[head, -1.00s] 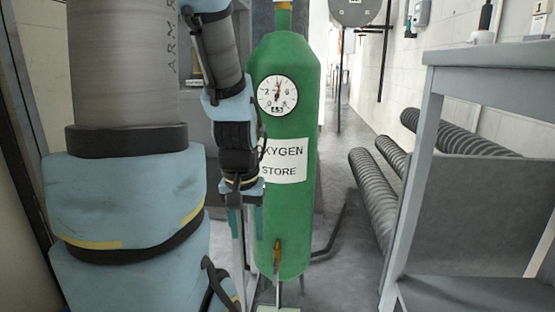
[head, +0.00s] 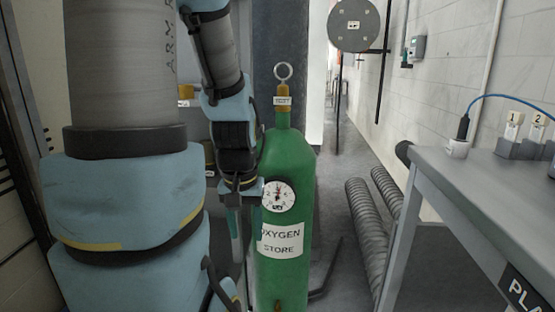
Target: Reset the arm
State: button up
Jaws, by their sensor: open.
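My arm hangs down in the left half of the head view, bent at the elbow. My gripper (head: 243,240) points down at its end, with its narrow fingers apart and nothing seen between them. The fingers are close beside the left edge of a green oxygen cylinder (head: 288,165) in the picture. I cannot tell whether they touch it. The cylinder stands upright, with a round gauge (head: 279,195), a white "OXYGEN STORE" label (head: 282,240) and a ring (head: 283,72) on top. The gripper's lower tips are hard to make out.
A narrow aisle (head: 335,190) runs back between cylinder and table.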

notch_tip(320, 180, up, 15)
jog(key=p, duration=1.2)
jog(key=shift+p, duration=0.3)
